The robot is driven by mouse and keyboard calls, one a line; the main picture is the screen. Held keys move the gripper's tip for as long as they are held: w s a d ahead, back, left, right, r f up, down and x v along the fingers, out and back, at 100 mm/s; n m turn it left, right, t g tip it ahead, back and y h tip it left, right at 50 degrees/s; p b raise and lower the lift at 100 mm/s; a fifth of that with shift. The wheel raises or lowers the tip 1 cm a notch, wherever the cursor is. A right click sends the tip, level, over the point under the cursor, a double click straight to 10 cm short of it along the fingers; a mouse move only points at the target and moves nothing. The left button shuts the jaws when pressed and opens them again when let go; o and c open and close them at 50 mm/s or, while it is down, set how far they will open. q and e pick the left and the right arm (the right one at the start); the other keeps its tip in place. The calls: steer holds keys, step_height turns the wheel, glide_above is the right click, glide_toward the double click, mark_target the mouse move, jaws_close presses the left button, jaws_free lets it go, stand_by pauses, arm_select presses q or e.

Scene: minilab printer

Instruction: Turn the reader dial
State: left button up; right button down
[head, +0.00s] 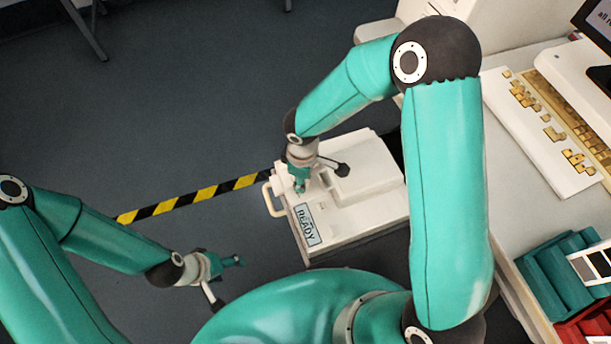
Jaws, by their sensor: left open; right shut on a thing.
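The reader (365,200) is a white box with a light "READY" display (306,225) on its front face and a pale handle (271,200) at its left side. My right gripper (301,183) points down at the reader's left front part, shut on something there. The dial is hidden by the gripper, so I cannot make out its shape or angle. My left gripper (238,262) is open and empty over the floor, to the left of and lower than the reader, apart from it.
A counter on the right carries a keyboard-like panel with yellowish keys (540,110), a dark screen (596,22), and teal (558,268) and red bins (590,325). Black-and-yellow tape (190,198) crosses the dark floor.

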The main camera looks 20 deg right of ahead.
steer(key=shift+w+r+n, duration=0.1)
steer(key=shift+n, duration=1.6)
steer(key=c, duration=0.8)
jaws_free()
steer(key=shift+c, duration=0.2)
step_height(320, 180, up, 12)
